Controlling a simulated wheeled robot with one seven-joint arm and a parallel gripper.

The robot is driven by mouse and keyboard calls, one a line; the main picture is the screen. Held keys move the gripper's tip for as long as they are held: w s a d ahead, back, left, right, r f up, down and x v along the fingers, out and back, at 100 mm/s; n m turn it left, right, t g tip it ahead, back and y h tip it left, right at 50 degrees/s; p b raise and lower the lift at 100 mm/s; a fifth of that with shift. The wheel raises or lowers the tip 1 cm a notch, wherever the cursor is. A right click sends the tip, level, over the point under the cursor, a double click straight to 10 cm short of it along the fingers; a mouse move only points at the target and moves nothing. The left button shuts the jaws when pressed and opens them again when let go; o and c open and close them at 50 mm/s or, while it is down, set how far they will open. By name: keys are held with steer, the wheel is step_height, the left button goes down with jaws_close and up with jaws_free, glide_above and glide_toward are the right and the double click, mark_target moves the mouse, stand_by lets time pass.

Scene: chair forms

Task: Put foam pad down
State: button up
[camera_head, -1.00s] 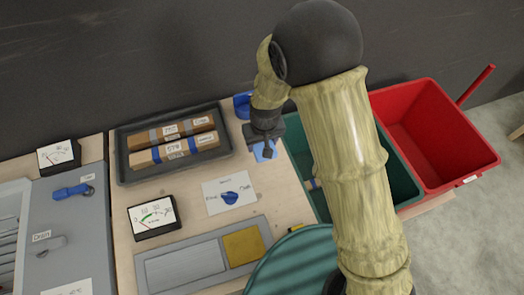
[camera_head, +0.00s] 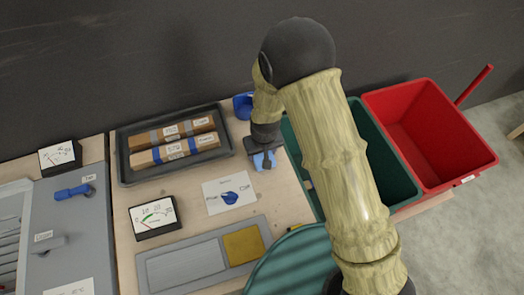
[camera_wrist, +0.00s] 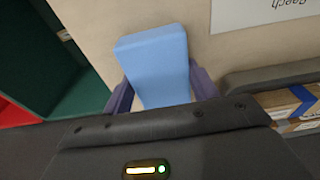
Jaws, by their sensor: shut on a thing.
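The light blue foam pad (camera_wrist: 157,62) is between the two fingers of my gripper (camera_wrist: 157,88) in the wrist view. The fingers are shut on it, and its far end sticks out beyond them over the wooden bench top. In the head view only a bit of the pad (camera_head: 260,161) shows beside my gripper (camera_head: 264,163). They are over the bench, between the dark tray and the green bin. I cannot tell whether the pad touches the bench.
The dark tray (camera_head: 124,170) with two wrapped bars is left of my gripper. A green bin (camera_head: 392,165) and a red bin (camera_head: 430,125) stand to the right. A labelled white card (camera_head: 215,188) and a blue holder (camera_head: 242,105) are nearby. Some bare bench (camera_head: 284,205) lies in front.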

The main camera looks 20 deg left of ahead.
mark_target(263, 156)
steer(key=shift+f, duration=0.25)
steer(key=o, duration=0.9)
steer(key=shift+s, duration=0.1)
steer(key=shift+o, duration=0.2)
steer(key=shift+d, duration=0.1)
steer(key=shift+d, duration=0.1)
steer(key=shift+w+r, duration=0.2)
steer(key=shift+r, duration=0.25)
step_height(263, 156, up, 12)
steer(key=s+b, duration=0.1)
steer(key=shift+s+d+f, duration=0.15)
steer(key=shift+d+f, duration=0.05)
steer(key=shift+d, duration=0.05)
